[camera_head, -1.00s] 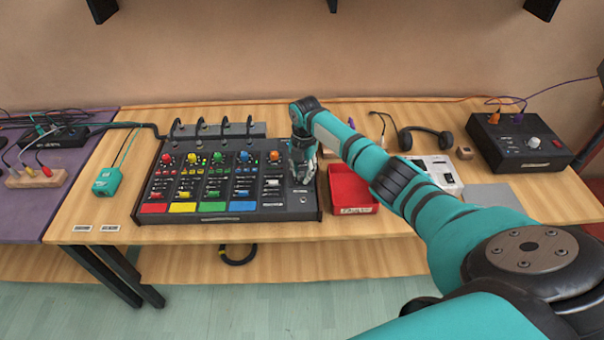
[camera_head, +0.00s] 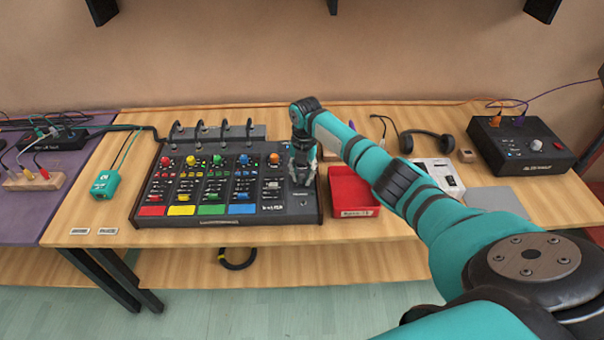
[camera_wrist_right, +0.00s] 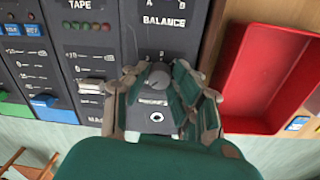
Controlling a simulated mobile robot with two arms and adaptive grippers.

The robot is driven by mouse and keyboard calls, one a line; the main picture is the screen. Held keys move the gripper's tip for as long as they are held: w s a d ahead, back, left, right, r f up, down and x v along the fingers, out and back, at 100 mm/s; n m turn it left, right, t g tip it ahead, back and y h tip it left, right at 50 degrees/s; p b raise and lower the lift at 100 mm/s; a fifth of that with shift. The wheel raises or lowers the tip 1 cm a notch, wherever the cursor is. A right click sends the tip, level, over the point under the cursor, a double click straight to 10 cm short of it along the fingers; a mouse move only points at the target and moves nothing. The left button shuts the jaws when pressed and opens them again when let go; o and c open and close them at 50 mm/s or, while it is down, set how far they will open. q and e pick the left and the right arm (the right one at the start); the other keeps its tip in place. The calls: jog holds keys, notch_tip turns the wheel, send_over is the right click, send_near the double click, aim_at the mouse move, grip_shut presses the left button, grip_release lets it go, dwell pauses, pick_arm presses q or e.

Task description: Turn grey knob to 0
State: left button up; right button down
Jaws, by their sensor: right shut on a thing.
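The black mixer panel (camera_head: 160,215) lies on the wooden bench with rows of coloured knobs and faders. The grey knob (camera_wrist_right: 158,79) is at the panel's right side, below the word BALANCE in the right wrist view. My right gripper (camera_head: 302,178) points down at that side, and its fingers (camera_wrist_right: 157,92) are shut around the grey knob. The fingers hide part of the knob and most of its scale marks, so I cannot read its setting. In the head view the gripper covers the knob. My left gripper is not in view.
A red tray (camera_head: 352,188) stands close to the panel's right edge. Headphones (camera_head: 425,136) and a black box (camera_head: 520,145) with a light knob are further right. A teal box (camera_head: 106,184) with a cable sits left of the panel.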

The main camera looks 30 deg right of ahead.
aim_at(304, 176)
jog(key=c, duration=1.1)
grip_release()
jog(key=shift+r, duration=0.1)
notch_tip(304, 176, up, 12)
jog(key=shift+s+d, duration=0.2)
jog(key=shift+d, duration=0.05)
